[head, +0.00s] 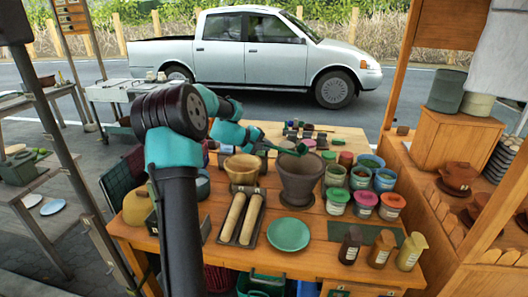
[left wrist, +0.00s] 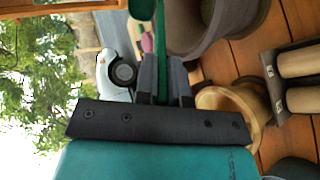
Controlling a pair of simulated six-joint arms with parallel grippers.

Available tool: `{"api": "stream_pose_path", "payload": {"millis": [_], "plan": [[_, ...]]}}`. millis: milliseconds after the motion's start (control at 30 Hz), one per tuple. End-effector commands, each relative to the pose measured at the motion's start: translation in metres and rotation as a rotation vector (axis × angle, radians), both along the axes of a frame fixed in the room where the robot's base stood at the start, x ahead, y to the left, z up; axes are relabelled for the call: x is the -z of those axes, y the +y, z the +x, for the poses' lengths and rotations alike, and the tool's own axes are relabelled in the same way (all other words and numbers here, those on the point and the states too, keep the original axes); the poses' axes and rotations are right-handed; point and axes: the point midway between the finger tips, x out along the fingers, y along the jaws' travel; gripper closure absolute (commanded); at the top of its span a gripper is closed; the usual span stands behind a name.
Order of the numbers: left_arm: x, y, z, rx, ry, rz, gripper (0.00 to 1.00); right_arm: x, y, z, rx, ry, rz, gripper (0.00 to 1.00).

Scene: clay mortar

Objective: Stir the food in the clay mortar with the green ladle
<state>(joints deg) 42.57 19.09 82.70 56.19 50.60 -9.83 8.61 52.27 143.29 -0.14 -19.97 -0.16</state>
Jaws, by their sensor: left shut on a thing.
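My left gripper (head: 262,143) is shut on the handle of the green ladle (head: 284,151), at the back left of the clay mortar. The ladle reaches right, with its end over or just behind the mortar's rim; I cannot tell whether it dips inside. The clay mortar (head: 299,180) is a grey-brown, wide-mouthed pot standing upright on the wooden table. In the left wrist view the fingers (left wrist: 166,75) close around the green handle (left wrist: 160,40), and the mortar (left wrist: 240,32) is at the top right. The food is mostly hidden. My right gripper is not in view.
A wooden bowl (head: 243,169) stands left of the mortar, with a tray of rolling pins (head: 225,236) in front. A green plate (head: 288,235) lies before the mortar. Several lidded jars (head: 365,203) crowd its right side. Small bottles (head: 350,246) stand at the front right.

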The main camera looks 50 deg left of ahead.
Motion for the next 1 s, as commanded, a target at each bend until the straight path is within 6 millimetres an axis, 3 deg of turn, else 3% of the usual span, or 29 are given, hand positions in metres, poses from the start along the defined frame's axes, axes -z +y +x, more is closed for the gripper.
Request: {"api": "stream_pose_path", "payload": {"millis": [700, 1000], "plan": [[-0.055, -0.008, 0.021, 0.000, 0.308, 0.114, 1.00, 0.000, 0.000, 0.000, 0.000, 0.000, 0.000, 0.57], [-0.071, -0.016, 0.045, 0.003, 0.469, 0.171, 1.00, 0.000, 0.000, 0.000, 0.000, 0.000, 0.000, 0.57]]}}
